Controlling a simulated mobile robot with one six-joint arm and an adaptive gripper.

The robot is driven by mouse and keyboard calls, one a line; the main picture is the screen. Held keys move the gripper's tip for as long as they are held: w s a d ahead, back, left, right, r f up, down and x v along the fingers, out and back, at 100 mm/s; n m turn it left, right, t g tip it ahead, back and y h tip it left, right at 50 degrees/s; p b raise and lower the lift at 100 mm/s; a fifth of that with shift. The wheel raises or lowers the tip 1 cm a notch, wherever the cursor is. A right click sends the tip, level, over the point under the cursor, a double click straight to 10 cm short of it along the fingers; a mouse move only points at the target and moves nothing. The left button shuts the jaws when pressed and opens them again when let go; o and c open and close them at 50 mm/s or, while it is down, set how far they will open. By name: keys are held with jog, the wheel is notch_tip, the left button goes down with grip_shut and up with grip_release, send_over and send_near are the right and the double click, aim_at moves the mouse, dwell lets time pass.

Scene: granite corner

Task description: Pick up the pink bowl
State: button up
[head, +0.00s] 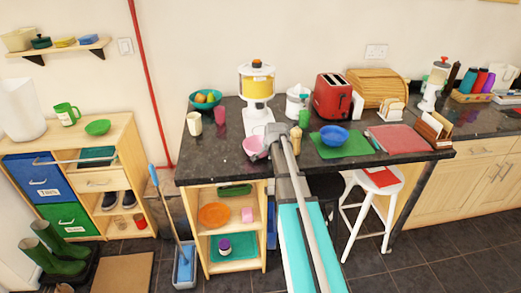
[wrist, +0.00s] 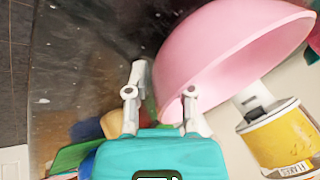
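The pink bowl (head: 252,147) is on the dark granite counter (head: 200,150), in front of the cereal dispenser (head: 257,85). In the wrist view the pink bowl (wrist: 225,45) fills the upper right, its near end by my fingers. My gripper (head: 272,141) is at the bowl's right side in the head view. In the wrist view my gripper (wrist: 164,82) has its two fingers apart, with part of the bowl's edge showing between them. The right finger overlaps the bowl; I cannot tell whether they touch.
The dispenser's yellow hopper (wrist: 285,140) is close to the bowl. A white mug (head: 194,123), a pink cup (head: 220,121) and a teal fruit bowl (head: 205,101) stand to the left. A blue bowl (head: 334,136) on a green mat (head: 345,150) and a red toaster (head: 333,95) are to the right.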

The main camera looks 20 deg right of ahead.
grip_shut()
dwell(0.3)
jog(key=shift+s+r, duration=0.1)
jog(key=shift+r, duration=0.1)
notch_tip(320, 180, up, 2)
jog(key=p, duration=0.2)
jog(key=shift+r+p, duration=0.1)
jog(key=shift+p, duration=0.2)
jog(key=s+d+r+p, duration=0.2)
jog(key=s+r+p, duration=0.3)
jog(key=s, duration=0.1)
jog(key=s+d+r+p, duration=0.3)
jog(key=s+r+p, duration=0.2)
jog(key=s, duration=0.1)
jog(key=shift+s+d+r, duration=0.25)
jog(key=shift+s, duration=0.1)
